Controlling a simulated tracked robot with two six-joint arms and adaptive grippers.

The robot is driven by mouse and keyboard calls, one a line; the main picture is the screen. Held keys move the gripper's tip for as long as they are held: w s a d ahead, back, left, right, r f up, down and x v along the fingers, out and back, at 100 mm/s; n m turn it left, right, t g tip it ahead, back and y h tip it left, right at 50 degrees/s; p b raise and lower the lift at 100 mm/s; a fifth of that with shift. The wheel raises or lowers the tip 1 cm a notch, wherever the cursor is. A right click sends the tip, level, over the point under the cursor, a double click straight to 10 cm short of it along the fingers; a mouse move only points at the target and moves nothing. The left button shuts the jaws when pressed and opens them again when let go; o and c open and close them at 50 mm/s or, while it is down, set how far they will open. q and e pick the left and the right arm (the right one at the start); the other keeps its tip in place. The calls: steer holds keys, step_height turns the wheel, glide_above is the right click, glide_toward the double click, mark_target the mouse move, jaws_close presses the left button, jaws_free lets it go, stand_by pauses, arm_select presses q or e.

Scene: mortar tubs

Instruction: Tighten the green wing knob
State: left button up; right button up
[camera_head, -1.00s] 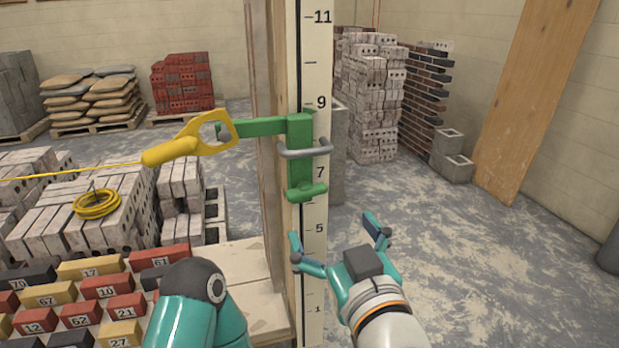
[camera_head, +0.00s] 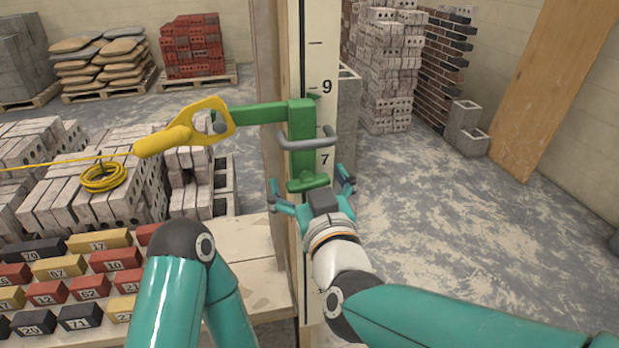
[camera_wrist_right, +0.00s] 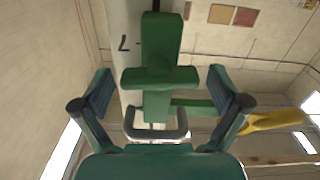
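The green wing knob (camera_head: 308,183) is at the bottom of a green clamp (camera_head: 301,125) on a pale numbered pole (camera_head: 322,63). In the right wrist view the knob (camera_wrist_right: 160,76) lies crosswise between my right fingers, with a gap to each finger. My right gripper (camera_head: 313,185) is open and reaches up at the knob from below, one finger on each side. It also shows open in the wrist view (camera_wrist_right: 160,94). My left arm's links show at lower left, but its gripper is out of view.
A grey U-shaped bar (camera_head: 306,143) crosses the clamp just above the knob. A yellow hook-like piece (camera_head: 186,128) with a taut yellow line hangs on the clamp's arm. Numbered bricks (camera_head: 88,287) lie at lower left. The floor (camera_head: 450,220) to the right is clear.

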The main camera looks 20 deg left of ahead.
mark_target(311, 185)
steer(key=c, duration=1.1)
steer(key=shift+w+f+m+b, duration=0.1)
steer(key=shift+f+m+b, duration=0.05)
steer(key=shift+m+b, duration=0.45)
steer(key=shift+r, duration=0.2)
steer(key=o, duration=1.1)
steer(key=shift+o, duration=0.2)
steer(key=shift+d, duration=0.1)
steer(key=v, duration=0.6)
steer(key=shift+s+d, duration=0.15)
steer(key=shift+s, duration=0.05)
steer(key=shift+s+d+f, duration=0.1)
steer(key=shift+s+d, duration=0.2)
steer(key=shift+s, duration=0.05)
